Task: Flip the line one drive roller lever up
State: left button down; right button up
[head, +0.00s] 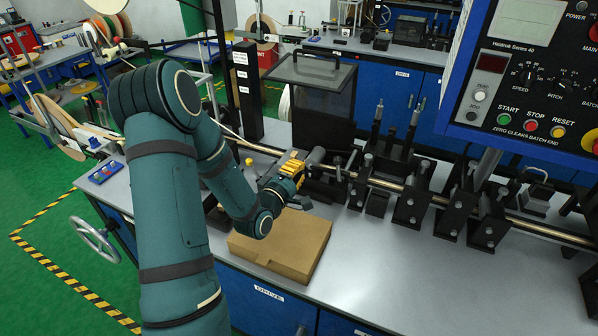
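My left arm reaches over the bench from the left. Its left gripper (290,174) is at the left part of the line, beside a grey cylindrical roller (316,157) below the dark clear-sided box. The gripper's yellow and dark parts overlap the machinery there, and its fingertips are hard to make out. I cannot tell whether it is open or touching anything. A small yellow knob (249,162) shows left of the gripper. Small upright metal parts (340,168) stand just right of the roller. I cannot tell which part is the drive roller lever; it may be hidden. My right gripper is out of view.
A brown cardboard box (285,250) lies on the bench below the gripper. A long metal rod (390,186) runs right through several black brackets (411,200). A control panel (530,85) hangs at upper right. The front right bench surface (440,285) is clear.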

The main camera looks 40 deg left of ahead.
aim_at(339, 159)
pick_arm(q)
jog(key=w+d+p, duration=0.1)
jog(key=w+d, duration=0.1)
jog(key=w, duration=0.6)
jog(key=shift+w+d, duration=0.15)
jog(key=shift+d, duration=0.2)
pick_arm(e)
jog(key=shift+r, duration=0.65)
pick_arm(q)
jog(key=d+m+b, duration=0.1)
jog(key=b, duration=0.1)
jog(key=d+m+b, duration=0.1)
jog(key=b, duration=0.1)
jog(key=w+d+m+b, duration=0.1)
jog(key=m+b, duration=0.1)
jog(key=shift+d+r, duration=0.4)
jog(key=shift+d+r+b, duration=0.2)
jog(key=shift+d+b, duration=0.2)
jog(key=shift+b, duration=0.1)
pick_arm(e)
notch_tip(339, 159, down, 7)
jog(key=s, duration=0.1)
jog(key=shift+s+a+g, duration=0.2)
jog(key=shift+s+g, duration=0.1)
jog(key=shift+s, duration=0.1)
pick_arm(q)
jog(key=shift+w+a+r, duration=0.1)
jog(key=shift+a, duration=0.05)
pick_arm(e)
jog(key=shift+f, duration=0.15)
